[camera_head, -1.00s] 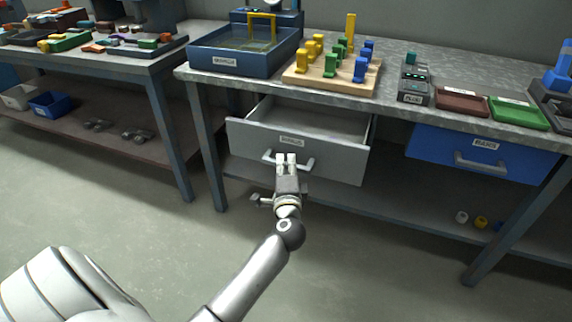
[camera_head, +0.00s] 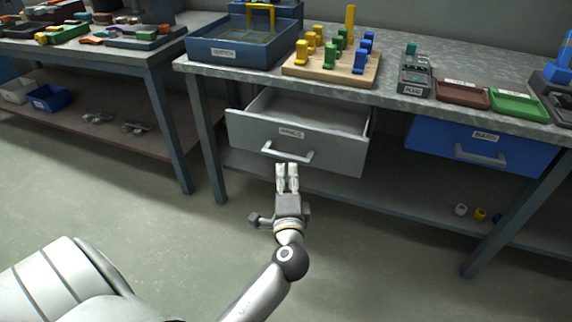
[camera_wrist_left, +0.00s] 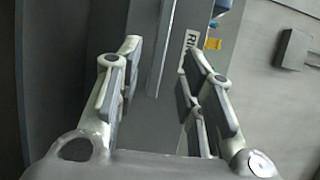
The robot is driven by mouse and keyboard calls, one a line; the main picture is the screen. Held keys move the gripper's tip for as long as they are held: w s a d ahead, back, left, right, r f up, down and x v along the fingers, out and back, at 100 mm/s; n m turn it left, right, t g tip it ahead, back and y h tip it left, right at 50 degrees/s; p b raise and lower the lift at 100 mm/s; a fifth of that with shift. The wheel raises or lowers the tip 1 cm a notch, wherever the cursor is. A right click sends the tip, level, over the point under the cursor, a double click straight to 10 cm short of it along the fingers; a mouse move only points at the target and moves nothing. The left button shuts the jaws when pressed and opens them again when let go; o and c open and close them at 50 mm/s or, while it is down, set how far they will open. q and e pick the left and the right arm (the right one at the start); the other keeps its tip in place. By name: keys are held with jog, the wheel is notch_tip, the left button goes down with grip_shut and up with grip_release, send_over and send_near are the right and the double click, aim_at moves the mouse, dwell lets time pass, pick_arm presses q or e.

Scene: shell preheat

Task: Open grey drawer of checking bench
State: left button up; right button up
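The grey drawer (camera_head: 330,152) of the bench is pulled partly out, and its empty-looking inside (camera_head: 305,110) shows. Its front carries a white label and a bar handle (camera_head: 288,154). My right gripper is not in view.
A blue drawer (camera_head: 520,152) to the right is shut. The benchtop holds a blue bin (camera_head: 215,54), a wooden peg board (camera_head: 325,74), a small grey device (camera_head: 414,82) and red and green trays. A second bench stands at left. Floor before the drawer is clear.

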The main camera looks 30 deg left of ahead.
pick_arm(q)
jog(key=v, duration=0.3)
jog(key=shift+s+d, duration=0.15)
jog(key=shift+s, duration=0.05)
dwell(0.3)
